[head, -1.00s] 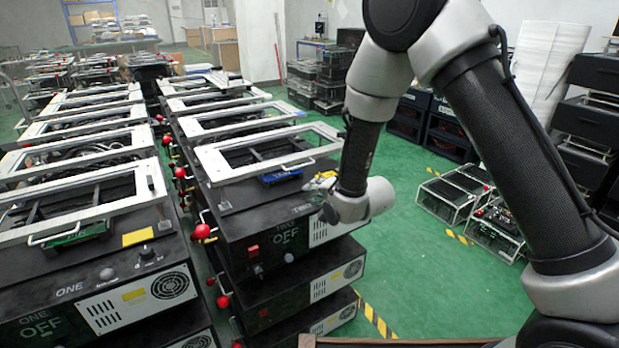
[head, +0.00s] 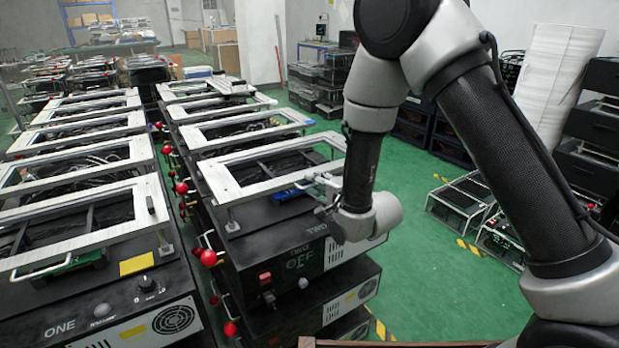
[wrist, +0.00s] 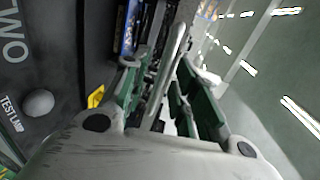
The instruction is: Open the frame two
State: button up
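Frame two (head: 262,188) is a pale metal rectangular frame lying over the top opening of the black box marked TWO (head: 240,262). A thin handle (head: 305,183) sits on its front edge near the right corner. My gripper (head: 323,186) is at this handle, coming from the right. In the wrist view, the handle bar (wrist: 170,60) runs between the two green-padded fingers of my gripper (wrist: 166,88). The fingers are apart, with a gap beside the bar. In the head view the fingertips are small and partly hidden by my wrist.
A similar box marked ONE (head: 90,318) with its own frame stands at left. Red knobs (head: 208,258) line the narrow gap between the rows. More framed boxes extend behind. Wire crates (head: 460,205) stand on the green floor at right, with open floor before them.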

jog(key=shift+w+a+f, duration=0.1)
jog(key=shift+w, duration=0.1)
grip_shut()
